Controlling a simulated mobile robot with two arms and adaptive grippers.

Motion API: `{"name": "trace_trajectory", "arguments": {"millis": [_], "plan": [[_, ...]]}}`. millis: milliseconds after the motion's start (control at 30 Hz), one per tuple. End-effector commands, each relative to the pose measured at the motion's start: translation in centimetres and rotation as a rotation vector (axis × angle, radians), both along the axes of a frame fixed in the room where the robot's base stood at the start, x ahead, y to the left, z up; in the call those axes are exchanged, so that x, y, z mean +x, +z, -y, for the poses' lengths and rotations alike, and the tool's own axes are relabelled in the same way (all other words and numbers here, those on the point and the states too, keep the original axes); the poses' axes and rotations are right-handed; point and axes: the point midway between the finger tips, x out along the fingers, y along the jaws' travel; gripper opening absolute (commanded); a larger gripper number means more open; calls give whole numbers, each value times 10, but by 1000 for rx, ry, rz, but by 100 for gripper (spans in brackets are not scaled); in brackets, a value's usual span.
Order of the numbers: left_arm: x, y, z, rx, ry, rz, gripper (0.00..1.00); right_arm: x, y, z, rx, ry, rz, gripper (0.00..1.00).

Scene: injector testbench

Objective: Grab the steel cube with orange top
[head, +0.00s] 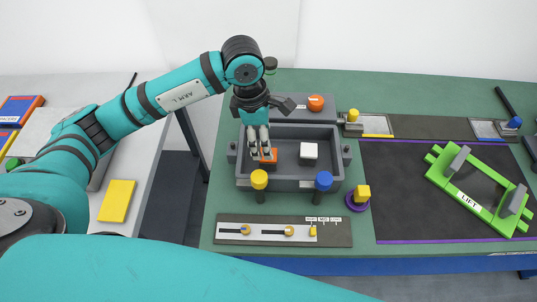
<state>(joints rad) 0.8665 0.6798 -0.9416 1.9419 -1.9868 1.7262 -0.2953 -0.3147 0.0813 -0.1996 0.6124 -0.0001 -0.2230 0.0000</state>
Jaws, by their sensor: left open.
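The steel cube with the orange top (267,156) sits inside the grey open box (290,185), in its left part. My left gripper (264,150) reaches down into the box from above. Its fingers are open and at the cube, partly covering it; I cannot tell whether they touch it. A second cube with a white top (308,151) stands in the box to the right of the orange one. My right gripper is not in view.
Yellow (259,179) and blue (323,181) knobs stand at the box's front edge. A slider panel (283,231) lies in front. A yellow cube on a purple base (361,195) is at the right, before a green LIFT frame (470,195). The dark mat (395,200) has free room.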

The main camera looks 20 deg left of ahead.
Motion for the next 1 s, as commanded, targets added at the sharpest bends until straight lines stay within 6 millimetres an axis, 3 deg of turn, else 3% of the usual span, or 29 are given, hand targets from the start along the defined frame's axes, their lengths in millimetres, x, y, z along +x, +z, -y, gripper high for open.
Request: {"name": "trace_trajectory", "arguments": {"millis": [200, 400, 700, 1000], "plan": [[1, -33, 5, -1, 2, -2, 69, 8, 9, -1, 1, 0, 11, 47], [1, -45, 7, -1, 1, -2, 69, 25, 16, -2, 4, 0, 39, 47], [0, -86, 11, -1, 2, -2, 69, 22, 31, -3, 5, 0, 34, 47], [1, -91, 11, -1, 0, 1, 68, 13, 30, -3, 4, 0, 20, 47]]}}
